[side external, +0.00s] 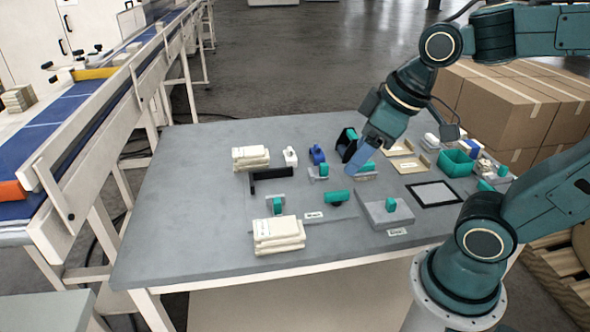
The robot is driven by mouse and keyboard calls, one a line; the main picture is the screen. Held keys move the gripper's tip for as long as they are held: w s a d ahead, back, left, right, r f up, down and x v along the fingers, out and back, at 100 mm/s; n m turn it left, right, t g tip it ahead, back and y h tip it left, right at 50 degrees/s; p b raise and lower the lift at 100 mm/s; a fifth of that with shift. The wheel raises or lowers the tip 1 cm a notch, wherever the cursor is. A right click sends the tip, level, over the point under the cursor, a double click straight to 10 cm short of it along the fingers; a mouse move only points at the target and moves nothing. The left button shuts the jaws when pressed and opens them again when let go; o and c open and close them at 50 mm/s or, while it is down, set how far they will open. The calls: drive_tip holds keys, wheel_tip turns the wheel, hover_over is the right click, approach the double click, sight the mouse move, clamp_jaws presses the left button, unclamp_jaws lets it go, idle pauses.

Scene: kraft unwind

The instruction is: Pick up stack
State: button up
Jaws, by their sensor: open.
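Two stacks of cream, flat pieces lie on the grey table (190,200). The front stack (278,235) sits near the table's front edge. The back stack (250,158) sits farther back, beside a black bar. My gripper (358,160) is open and points down over the back middle of the table, to the right of both stacks and apart from them. Its fingers look translucent blue, and small parts around it make the fingertips hard to make out. I cannot tell which stack the task means.
Between the stacks lie a black angled bar (272,174) and a teal-knobbed block (276,205). A teal cylinder (338,197), a grey block (384,212) and a black-framed pad (434,193) lie to the right. A teal bin (456,163) stands farther right. The table's left side is clear.

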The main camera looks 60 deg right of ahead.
drive_tip(key=w+a+f+n+g+y, duration=0.1)
drive_tip(key=w+f+n, duration=0.2)
drive_tip(key=w+f, duration=0.25)
drive_tip(key=n+y, duration=0.2)
drive_tip(key=n, duration=0.2)
approach(278, 226)
drive_tip(key=shift+w+a+r+g, duration=0.1)
drive_tip(key=shift+a+r+g, duration=0.1)
drive_tip(key=shift+r+g, duration=0.35)
drive_tip(key=shift+r, duration=0.1)
drive_tip(key=shift+x, duration=4.2)
drive_tip(key=shift+w+d, duration=0.1)
drive_tip(key=shift+x, duration=2.65)
drive_tip(key=shift+w+d+f, duration=0.15)
drive_tip(key=shift+d+f, duration=0.05)
drive_tip(key=shift+f, duration=0.05)
